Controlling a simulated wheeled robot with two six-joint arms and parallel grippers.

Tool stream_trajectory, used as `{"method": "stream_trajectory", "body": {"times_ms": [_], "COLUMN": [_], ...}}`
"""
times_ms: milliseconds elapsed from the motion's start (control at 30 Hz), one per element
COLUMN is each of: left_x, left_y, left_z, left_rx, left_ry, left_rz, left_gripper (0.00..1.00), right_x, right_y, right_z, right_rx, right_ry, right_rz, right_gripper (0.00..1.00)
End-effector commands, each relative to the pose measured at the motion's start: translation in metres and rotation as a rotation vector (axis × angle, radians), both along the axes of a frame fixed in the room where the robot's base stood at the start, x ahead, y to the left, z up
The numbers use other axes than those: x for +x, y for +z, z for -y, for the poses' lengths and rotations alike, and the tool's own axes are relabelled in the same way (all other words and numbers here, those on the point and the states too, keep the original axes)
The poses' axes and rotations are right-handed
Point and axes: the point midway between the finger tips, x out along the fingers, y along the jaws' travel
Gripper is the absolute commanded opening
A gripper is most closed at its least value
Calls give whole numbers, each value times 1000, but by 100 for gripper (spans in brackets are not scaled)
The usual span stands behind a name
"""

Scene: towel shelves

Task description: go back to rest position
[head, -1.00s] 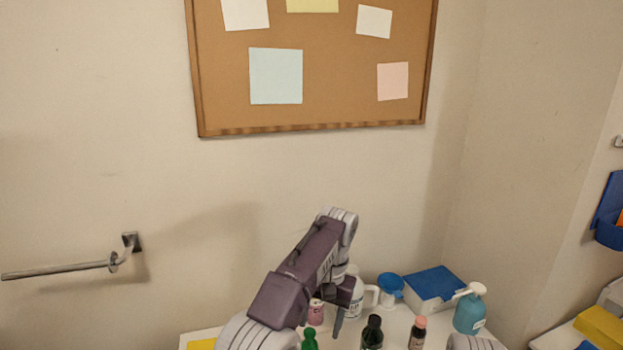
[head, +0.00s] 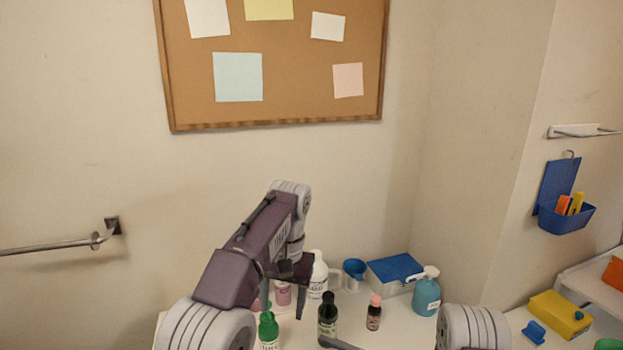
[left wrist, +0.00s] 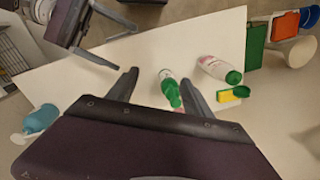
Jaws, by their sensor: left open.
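My left gripper (head: 290,285) hangs over the white table, its jaw partly hidden by its own arm in the head view. In the left wrist view its two fingers (left wrist: 160,92) stand apart with nothing held between them. A green-capped bottle (left wrist: 168,85) shows beyond and between the fingers, apart from them as far as I can tell. My right arm (head: 472,327) shows at the bottom of the head view. My right gripper (left wrist: 125,48) shows at the upper left of the left wrist view, fingers spread and empty.
The table holds a green bottle (head: 268,327), a dark bottle (head: 327,318), a pink-capped bottle (head: 374,314), a white bottle (head: 318,278), a blue pump bottle (head: 426,295) and a blue-lidded box (head: 396,272). A metal bar (head: 50,246) sticks out from the left wall.

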Motion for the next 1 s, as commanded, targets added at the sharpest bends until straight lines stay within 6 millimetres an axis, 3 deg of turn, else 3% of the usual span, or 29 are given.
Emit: {"method": "stream_trajectory", "body": {"times_ms": [33,167,300,367,400,500,600,700,767,867,1000], "left_x": [-6,-22,-51,-69,-83,-122,-164,-200,-215,-207,-190], "left_y": [3,0,-19,-34,-47,-83,-122,-157,-176,-185,-184], "left_z": [-12,-41,-74,-88,-96,-111,-117,-117,-116,-115,-115], "left_rx": [0,-4,-20,-32,-40,-62,-82,-96,-101,-113,-119], "left_ry": [21,72,131,158,173,207,227,226,220,207,193], "left_rz": [-9,-28,-41,-43,-43,-38,-27,-11,-2,77,139], "left_gripper": [59,59,59,59,59,59,59,59,59,59,59], "right_x": [-9,-49,-118,-153,-174,-209,-215,-200,-189,-166,-152], "right_y": [16,45,54,47,38,10,-15,-31,-39,-42,-41], "right_z": [-10,-36,-51,-45,-36,4,59,110,132,152,154], "right_rx": [-21,-116,-323,-462,-567,-861,-1167,-1427,-1542,-1672,-1719], "right_ry": [55,248,530,668,759,950,1089,1175,1215,1226,1177], "right_rz": [39,125,228,284,323,432,554,664,718,802,814], "right_gripper": [77,77,77,77,77,77,77,77,77,77,77]}}
